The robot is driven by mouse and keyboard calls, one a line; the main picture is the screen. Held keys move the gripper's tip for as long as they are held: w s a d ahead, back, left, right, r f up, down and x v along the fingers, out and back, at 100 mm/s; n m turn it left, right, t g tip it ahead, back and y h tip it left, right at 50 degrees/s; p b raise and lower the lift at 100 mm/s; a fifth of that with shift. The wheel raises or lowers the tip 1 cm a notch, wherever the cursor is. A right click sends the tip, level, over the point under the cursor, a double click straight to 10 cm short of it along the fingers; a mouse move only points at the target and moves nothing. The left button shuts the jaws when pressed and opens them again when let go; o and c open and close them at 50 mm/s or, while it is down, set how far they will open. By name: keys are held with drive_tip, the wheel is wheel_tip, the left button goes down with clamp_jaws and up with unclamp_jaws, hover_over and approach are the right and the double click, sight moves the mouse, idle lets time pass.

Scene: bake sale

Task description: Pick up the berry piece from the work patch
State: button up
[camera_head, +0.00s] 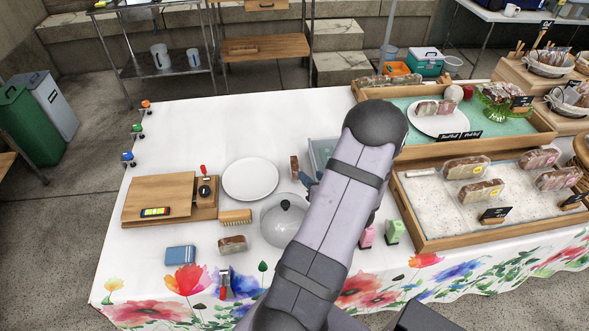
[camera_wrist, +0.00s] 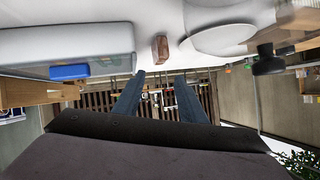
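A small brown cake piece (camera_head: 294,167) stands on the white cloth just right of the white plate (camera_head: 250,179). In the wrist view, a brown piece (camera_wrist: 160,49) lies beyond my fingertips, beside a white plate (camera_wrist: 225,40). A larger wrapped slice (camera_head: 232,245) lies nearer the front, below the brush. I cannot tell by look which piece is the berry one. My gripper (camera_wrist: 160,76) is open, with nothing between its blue fingers. In the head view my arm mostly hides it; a finger (camera_head: 309,180) shows near the clear dome.
A clear dome lid (camera_head: 284,222), brush (camera_head: 235,217) and wooden board (camera_head: 160,197) stand left of my arm. A clear bin (camera_head: 321,152) is behind it; a bin also shows in the wrist view (camera_wrist: 110,38). Cake trays (camera_head: 420,243) fill the right. The back left cloth is free.

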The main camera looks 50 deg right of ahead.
sight(296, 165)
drive_tip(key=shift+p+x, duration=1.55)
drive_tip(key=shift+x, duration=4.45)
drive_tip(key=shift+w+a+r, duration=0.1)
drive_tip(key=c, duration=0.5)
